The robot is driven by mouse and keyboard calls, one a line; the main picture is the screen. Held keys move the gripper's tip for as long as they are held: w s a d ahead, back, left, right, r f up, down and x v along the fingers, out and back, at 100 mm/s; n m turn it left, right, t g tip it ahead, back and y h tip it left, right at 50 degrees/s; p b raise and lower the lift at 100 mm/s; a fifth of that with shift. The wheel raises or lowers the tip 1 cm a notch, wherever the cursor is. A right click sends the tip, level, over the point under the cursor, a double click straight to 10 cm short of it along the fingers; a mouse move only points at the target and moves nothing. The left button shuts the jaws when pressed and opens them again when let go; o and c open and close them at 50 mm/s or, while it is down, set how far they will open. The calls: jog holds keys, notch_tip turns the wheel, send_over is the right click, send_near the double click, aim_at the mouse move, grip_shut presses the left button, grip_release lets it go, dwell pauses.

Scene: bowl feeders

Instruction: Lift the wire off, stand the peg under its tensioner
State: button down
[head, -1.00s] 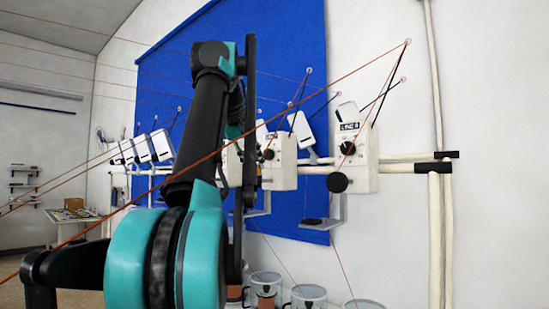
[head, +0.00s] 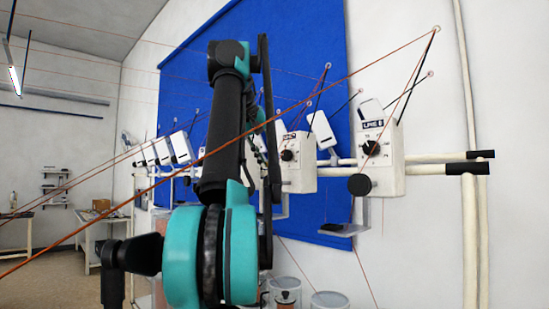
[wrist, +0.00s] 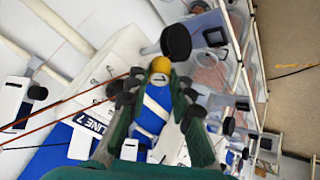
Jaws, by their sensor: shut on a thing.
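In the wrist view my gripper (wrist: 158,92) is shut on a blue and white banded peg (wrist: 150,120) with a yellow end. The white tensioner labelled LINE 7 (wrist: 118,65) is close beside the peg, and its black knob (wrist: 176,42) is just beyond the yellow end. A long orange wire (head: 330,88) crosses in front of my arm; wires also show in the wrist view (wrist: 65,108).
Tensioners sit along a cream rail (head: 430,169) before a blue panel (head: 310,60). Grey brackets (head: 350,230) hang below them, and clear canisters (head: 285,290) stand underneath. Floor (head: 50,280) is open at the left.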

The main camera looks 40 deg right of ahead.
jog(key=w+a+f, duration=0.2)
jog(key=w+f, duration=0.1)
jog(key=w, duration=0.4)
jog(key=shift+w+a, duration=0.35)
jog(key=shift+w, duration=0.05)
dwell(0.3)
jog(key=shift+w, duration=0.1)
